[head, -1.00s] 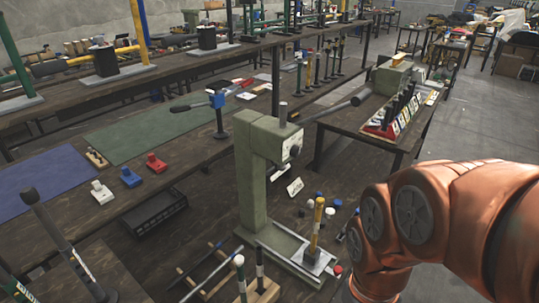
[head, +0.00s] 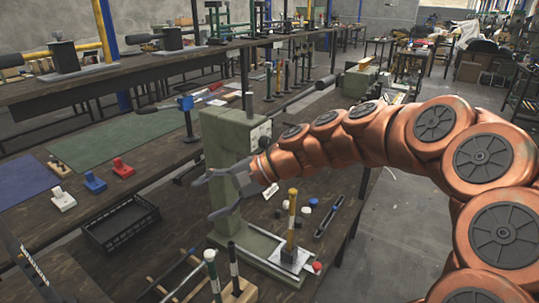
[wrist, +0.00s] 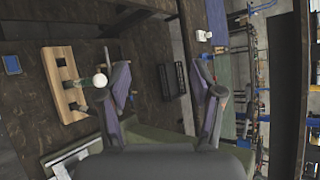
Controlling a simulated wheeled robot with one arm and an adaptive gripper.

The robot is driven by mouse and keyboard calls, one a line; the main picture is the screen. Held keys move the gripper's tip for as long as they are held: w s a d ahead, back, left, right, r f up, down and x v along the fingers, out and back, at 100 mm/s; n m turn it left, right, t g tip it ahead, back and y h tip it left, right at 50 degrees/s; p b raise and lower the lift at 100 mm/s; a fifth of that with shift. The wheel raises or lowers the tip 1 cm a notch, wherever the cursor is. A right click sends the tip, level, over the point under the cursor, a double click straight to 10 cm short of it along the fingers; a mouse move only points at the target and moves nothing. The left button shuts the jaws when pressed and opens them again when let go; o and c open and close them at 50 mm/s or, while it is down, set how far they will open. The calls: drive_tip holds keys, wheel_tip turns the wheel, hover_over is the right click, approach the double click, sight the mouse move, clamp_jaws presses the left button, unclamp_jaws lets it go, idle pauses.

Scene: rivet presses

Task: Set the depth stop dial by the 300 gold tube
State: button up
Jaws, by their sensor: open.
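A pale green press (head: 226,140) stands on the dark bench in the head view.
White- and dark-topped tubes stand in a wooden block (head: 239,291) before the press. A black crate (head: 121,222) and white, blue and red clamps (head: 95,182) lie to the left.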

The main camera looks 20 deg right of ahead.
drive_tip(key=w+d+m+t+y+b, duration=0.1)
drive_tip(key=w+d+m+t+b, duration=0.1)
drive_tip(key=w+d+m+t, duration=0.45)
drive_tip(key=m+t+h+b, duration=0.2)
drive_tip(key=m+t+b, duration=0.15)
drive_tip(key=m, duration=0.45)
approach(268, 144)
drive_tip(key=x, duration=0.2)
drive_tip(key=shift+n+t, duration=0.25)
drive_tip(key=shift+t, duration=0.15)
drive_tip(key=shift+p+x, duration=0.55)
drive_tip(key=shift+x, duration=3.2)
drive_tip(key=shift+f, duration=0.1)
drive_tip(key=shift+c, duration=0.2)
drive_tip(key=shift+h, duration=0.3)
drive_tip(key=c, duration=1.1)
